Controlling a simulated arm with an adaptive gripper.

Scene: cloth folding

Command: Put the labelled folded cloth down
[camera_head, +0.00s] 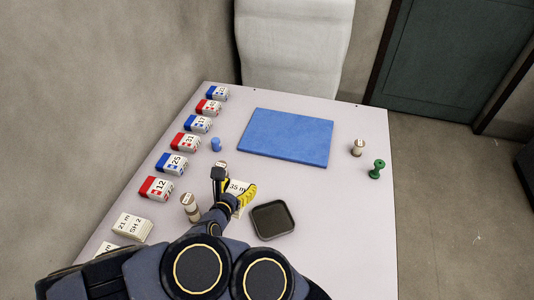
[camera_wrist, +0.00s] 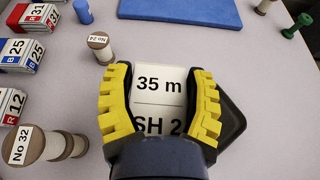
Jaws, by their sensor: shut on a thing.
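The labelled folded cloth (camera_head: 238,186) is white, with "35 m" on its top face. In the wrist view the cloth (camera_wrist: 160,88) shows "35 m" above "SH 2", with its near end hidden by my gripper. My gripper (camera_wrist: 160,78) is shut on it, one yellow-padded finger along each side. In the head view my gripper (camera_head: 234,192) is over the near middle of the table, left of the dark tray. I cannot tell whether the cloth touches the table.
The dark tray (camera_head: 273,220) lies close at right. A blue mat (camera_head: 285,137) lies farther back. Spools stand at left, No 24 (camera_wrist: 100,46) and No 32 (camera_wrist: 28,146). Red and blue numbered packs (camera_head: 172,163) line the left edge, with white "21 m" cloth (camera_head: 131,226) nearer.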

